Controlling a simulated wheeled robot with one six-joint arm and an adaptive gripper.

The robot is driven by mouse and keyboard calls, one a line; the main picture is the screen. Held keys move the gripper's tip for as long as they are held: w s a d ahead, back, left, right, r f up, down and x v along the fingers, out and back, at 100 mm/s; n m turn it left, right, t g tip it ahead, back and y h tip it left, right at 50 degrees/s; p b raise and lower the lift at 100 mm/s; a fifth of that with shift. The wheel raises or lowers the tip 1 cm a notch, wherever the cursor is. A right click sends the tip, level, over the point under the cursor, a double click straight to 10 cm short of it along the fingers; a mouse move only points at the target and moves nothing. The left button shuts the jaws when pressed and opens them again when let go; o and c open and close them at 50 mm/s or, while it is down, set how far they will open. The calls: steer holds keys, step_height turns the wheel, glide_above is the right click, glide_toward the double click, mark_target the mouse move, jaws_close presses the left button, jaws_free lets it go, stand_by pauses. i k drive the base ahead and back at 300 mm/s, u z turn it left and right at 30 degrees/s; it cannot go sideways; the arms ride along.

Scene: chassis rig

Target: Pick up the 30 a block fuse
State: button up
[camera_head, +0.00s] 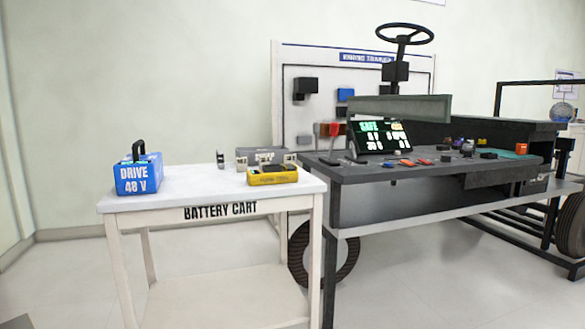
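I cannot pick out the 30 A block fuse for sure at this size. Several small coloured parts lie on the dark bench (370,173), among them an orange piece (406,162), a red piece (425,162) and a blue piece (385,159). No label on them is readable. My gripper is not in view.
A white battery cart (205,183) stands left of the bench, bearing a blue "DRIVE 48 V" battery (139,178) and a yellow device (272,175). A lit display (380,137) and a steering wheel (404,33) rise at the bench. Open floor lies in front.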

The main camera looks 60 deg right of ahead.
mark_target(262, 160)
steer(key=k, duration=0.4)
steer(key=z, duration=0.8)
